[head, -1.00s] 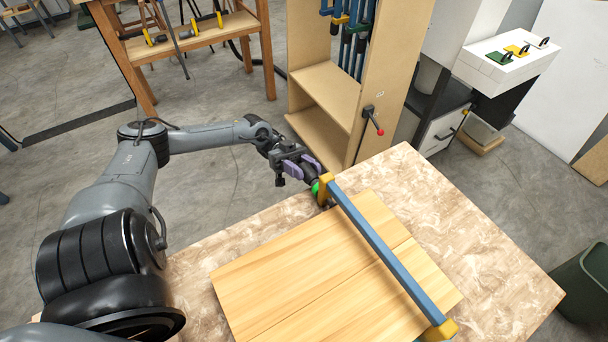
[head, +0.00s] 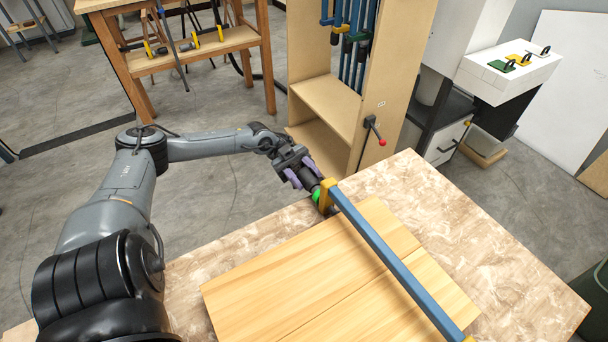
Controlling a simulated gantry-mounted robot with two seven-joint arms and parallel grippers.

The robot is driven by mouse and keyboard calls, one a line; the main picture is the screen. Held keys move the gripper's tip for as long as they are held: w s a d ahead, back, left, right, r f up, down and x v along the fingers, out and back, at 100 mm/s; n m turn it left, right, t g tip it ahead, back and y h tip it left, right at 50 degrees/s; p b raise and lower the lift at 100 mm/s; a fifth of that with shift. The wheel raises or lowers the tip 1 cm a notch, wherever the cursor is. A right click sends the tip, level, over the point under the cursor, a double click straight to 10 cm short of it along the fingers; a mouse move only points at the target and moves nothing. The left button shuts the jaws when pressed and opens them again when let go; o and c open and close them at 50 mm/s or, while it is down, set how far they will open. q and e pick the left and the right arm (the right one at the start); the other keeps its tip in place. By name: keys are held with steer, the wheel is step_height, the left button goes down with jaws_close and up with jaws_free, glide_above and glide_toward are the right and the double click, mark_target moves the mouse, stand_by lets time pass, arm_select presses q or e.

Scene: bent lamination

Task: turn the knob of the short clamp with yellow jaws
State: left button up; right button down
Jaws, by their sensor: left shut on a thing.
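A clamp with a blue bar (head: 388,252) and yellow jaws lies across the light wooden boards (head: 290,292) on the table. Its far yellow jaw (head: 327,198) is at the boards' far edge; its near jaw (head: 469,339) is cut by the bottom of the picture. A green part (head: 316,195) and the dark knob (head: 312,186) stick out behind the far jaw. My left gripper (head: 305,178), with purple fingers, is shut around the knob, which it partly hides. My right gripper is out of view.
The marbled table (head: 475,225) is bare to the right of the boards. A plywood rack (head: 330,97) with hanging clamps stands just behind it, with a red-tipped handle (head: 382,142). A wooden bench (head: 200,55) holding more yellow-jawed clamps is at the back left.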

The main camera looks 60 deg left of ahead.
arm_select(q)
steer(key=shift+f, duration=0.15)
steer(key=o, duration=0.8)
steer(key=shift+o, duration=1.2)
steer(key=shift+d, duration=0.1)
steer(key=b+v, duration=0.2)
steer(key=v, duration=0.5)
steer(key=shift+a, duration=0.25)
steer(key=shift+w, duration=0.1)
